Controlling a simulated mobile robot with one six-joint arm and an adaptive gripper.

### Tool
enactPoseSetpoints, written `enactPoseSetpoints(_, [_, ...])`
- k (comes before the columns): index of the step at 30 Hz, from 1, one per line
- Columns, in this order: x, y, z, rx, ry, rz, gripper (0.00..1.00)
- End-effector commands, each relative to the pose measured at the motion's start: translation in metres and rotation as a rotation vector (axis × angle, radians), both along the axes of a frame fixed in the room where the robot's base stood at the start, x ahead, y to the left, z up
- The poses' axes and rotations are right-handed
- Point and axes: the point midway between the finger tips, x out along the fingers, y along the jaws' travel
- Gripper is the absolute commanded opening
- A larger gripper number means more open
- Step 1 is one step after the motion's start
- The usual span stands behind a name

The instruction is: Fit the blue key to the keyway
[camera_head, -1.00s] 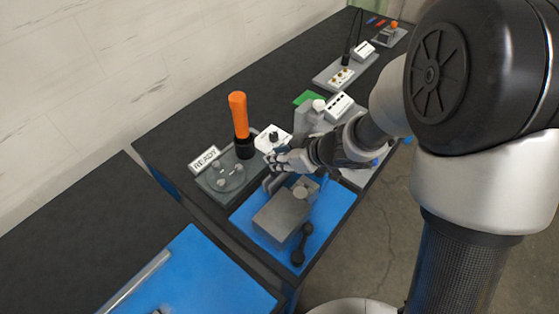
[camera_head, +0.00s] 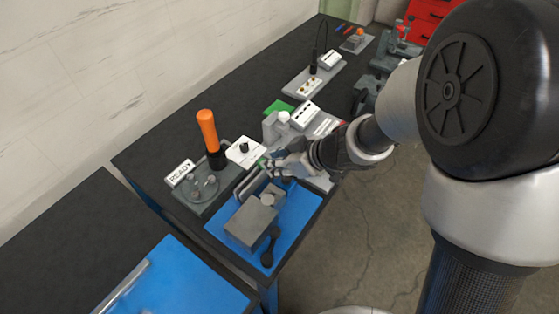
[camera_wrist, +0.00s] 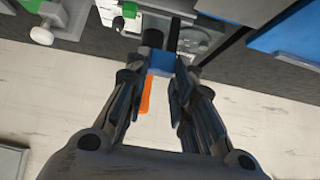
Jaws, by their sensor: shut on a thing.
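In the wrist view, the blue key (camera_wrist: 161,62) shows as a small blue block between the fingertips of my gripper (camera_wrist: 160,72), which is shut on it. In the head view, my gripper (camera_head: 270,167) hangs above the far edge of a blue mat, beyond a grey block and right of the orange-handled lever. The key cannot be clearly made out in the head view. I cannot pick out the keyway in either view.
An orange-handled lever (camera_head: 207,130) stands by a READY sign (camera_head: 180,173). A grey block (camera_head: 250,222) and a dark handle (camera_head: 269,248) are on the blue mat (camera_head: 296,215). A white box with a dark knob (camera_head: 246,151) stands close to my gripper.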

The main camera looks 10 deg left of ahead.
Motion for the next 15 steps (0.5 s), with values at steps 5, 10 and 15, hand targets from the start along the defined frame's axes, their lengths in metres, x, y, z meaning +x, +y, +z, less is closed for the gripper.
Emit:
enactPoseSetpoints(5, [0.0, 0.0, 0.002, 0.001, 0.001, -0.003, 0.0])
enactPoseSetpoints(10, [0.0, -0.001, -0.013, 0.0, 0.001, -0.002, 0.0])
enactPoseSetpoints(15, [0.0, -0.001, -0.031, 0.0, 0.001, -0.002, 0.0])
